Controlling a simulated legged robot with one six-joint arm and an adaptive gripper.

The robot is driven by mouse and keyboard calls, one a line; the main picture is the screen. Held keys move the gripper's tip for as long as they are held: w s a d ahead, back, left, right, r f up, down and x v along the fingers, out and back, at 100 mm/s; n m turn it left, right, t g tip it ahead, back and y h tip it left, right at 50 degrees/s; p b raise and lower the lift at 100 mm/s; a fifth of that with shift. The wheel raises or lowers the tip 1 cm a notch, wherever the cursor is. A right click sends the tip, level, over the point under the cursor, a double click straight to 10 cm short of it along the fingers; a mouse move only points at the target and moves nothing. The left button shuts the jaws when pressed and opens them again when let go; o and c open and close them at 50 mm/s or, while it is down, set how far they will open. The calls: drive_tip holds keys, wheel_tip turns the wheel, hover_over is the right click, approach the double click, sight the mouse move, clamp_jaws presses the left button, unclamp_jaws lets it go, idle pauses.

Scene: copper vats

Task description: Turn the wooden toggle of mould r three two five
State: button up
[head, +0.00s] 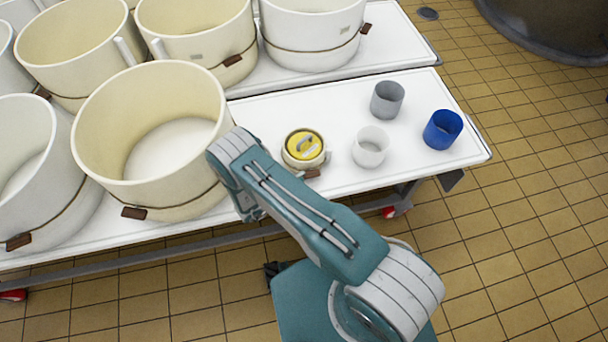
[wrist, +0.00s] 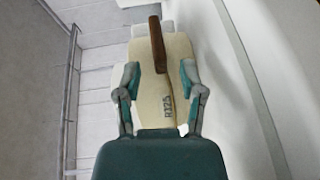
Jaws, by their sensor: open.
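In the wrist view a cream mould (wrist: 175,75) fills the middle and carries dark lettering that appears to read R325. Its brown wooden toggle (wrist: 157,45) stands out from it, long and upright in the picture. My gripper (wrist: 159,68) is open, with one finger on each side of the toggle's lower end and clear gaps between. Nothing is held.
A large cream mould (head: 95,130) stands left of the small one, with several more behind and beside it. A white cup (head: 370,148), a grey cup (head: 387,99) and a blue cup (head: 442,130) stand to the right. The white table (head: 300,105) is bare behind the lidded mould.

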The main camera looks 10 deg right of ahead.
drive_tip(key=v, duration=0.9)
drive_tip(key=shift+s+a+f, duration=0.1)
drive_tip(key=shift+a, duration=0.3)
